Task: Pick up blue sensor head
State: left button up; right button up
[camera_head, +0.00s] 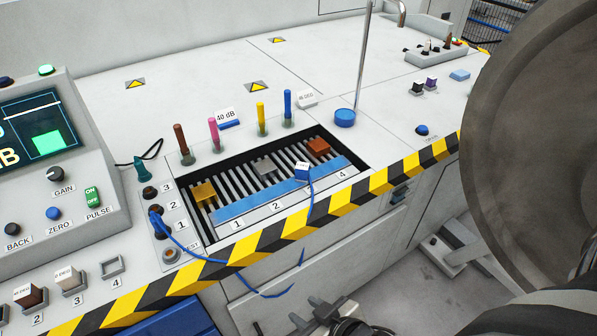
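The blue sensor head (302,172) is a small blue block with a white label on top. It sits at the front side of the slatted tray, on or just above the long blue bar (262,196), between the marks 2 and 4. A blue cable (308,200) runs down from it over the striped edge and loops back to a blue plug (156,217) at the left. My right gripper (322,312) is low at the bottom edge, in front of the bench and well below the sensor head. Its fingers look apart and empty. My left gripper is not in view.
Orange (204,193), grey and brown (318,147) blocks lie on the tray slats. Several coloured probes (262,118) stand behind it. A thin metal post (363,60) rises behind the right corner. A large dark wheel (535,150) fills the right side.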

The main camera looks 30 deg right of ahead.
aim_at(301, 169)
jog(key=k, duration=0.35)
jog(key=z, duration=1.55)
jog(key=i, duration=0.9)
jog(key=u, duration=2.15)
